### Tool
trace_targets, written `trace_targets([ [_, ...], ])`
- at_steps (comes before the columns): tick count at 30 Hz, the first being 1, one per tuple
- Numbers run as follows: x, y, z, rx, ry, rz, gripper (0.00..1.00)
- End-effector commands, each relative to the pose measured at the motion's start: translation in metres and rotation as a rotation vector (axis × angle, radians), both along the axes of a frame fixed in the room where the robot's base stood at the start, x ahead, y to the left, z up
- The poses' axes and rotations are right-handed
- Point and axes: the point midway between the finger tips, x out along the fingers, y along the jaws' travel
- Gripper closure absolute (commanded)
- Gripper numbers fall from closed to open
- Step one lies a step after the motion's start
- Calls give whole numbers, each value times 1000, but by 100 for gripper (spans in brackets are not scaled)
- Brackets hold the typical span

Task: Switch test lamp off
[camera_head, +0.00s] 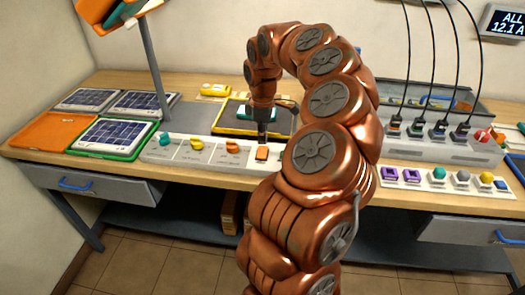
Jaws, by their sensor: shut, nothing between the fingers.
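A pale control panel (205,161) runs along the front of the bench. It carries a teal knob (164,138), a yellow knob (197,142), an orange knob (232,146) and an orange square switch (262,154) at its right. The labels are too small to read. My gripper (262,140) is shut and empty, pointing down just above or behind the orange switch; I cannot tell whether it touches. An orange lamp-like head (117,12) sits on a grey post at the upper left, partly cut off. I cannot tell whether it is lit.
Solar panels in a green tray (112,152) and an orange tray (52,132) lie at left. A black and yellow tray (228,131) is behind my gripper. At right stand a cabled charger (440,150) and a strip of coloured buttons (440,181). My arm hides the bench's middle.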

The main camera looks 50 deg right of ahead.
Motion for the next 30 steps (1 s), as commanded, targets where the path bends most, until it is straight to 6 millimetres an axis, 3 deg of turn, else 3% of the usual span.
trace_targets([
  [30,0,0,-6,1,1,0,100],
])
